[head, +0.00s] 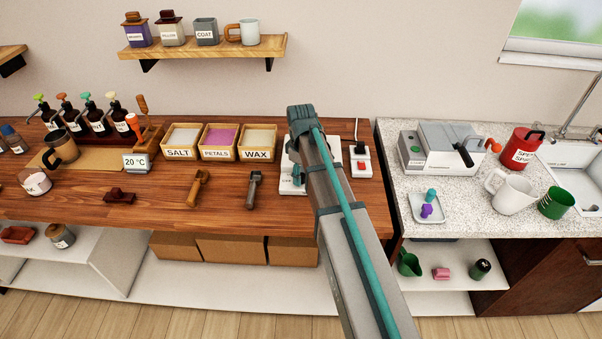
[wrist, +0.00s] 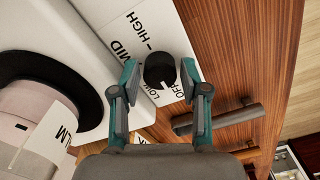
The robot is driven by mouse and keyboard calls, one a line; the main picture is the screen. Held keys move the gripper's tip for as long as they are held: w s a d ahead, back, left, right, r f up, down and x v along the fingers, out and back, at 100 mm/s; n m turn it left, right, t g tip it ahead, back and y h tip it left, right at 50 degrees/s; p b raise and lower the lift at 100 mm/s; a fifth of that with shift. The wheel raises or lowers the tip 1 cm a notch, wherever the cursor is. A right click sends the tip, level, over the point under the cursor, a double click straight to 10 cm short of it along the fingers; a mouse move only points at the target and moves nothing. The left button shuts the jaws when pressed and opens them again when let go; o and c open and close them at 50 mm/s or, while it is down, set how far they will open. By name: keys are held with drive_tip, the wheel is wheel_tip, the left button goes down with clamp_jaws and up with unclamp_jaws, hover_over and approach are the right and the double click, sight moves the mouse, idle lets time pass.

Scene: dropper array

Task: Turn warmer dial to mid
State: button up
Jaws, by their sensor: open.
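The warmer (wrist: 88,118) is white with a black round plate, at left in the wrist view. In the head view only parts of the warmer (head: 291,187) show behind my arm. Its black dial (wrist: 159,68) sits on a white panel (wrist: 150,22) marked OFF, LOW, MID and HIGH. A small light mark on the dial is near the LOW and OFF end; its exact setting is hard to tell. My gripper (wrist: 159,76) is open, with one finger on each side of the dial. I cannot tell whether either finger touches it.
A labelled container (wrist: 40,125) is at the warmer's plate. A dark-handled tool (head: 252,188) lies on the wooden counter just left of the warmer. A power strip with a red switch (head: 361,166) is to the right. Wooden bins, including WAX (head: 257,155), stand behind left.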

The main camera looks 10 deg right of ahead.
drive_tip(key=shift+c, duration=0.2)
clamp_jaws()
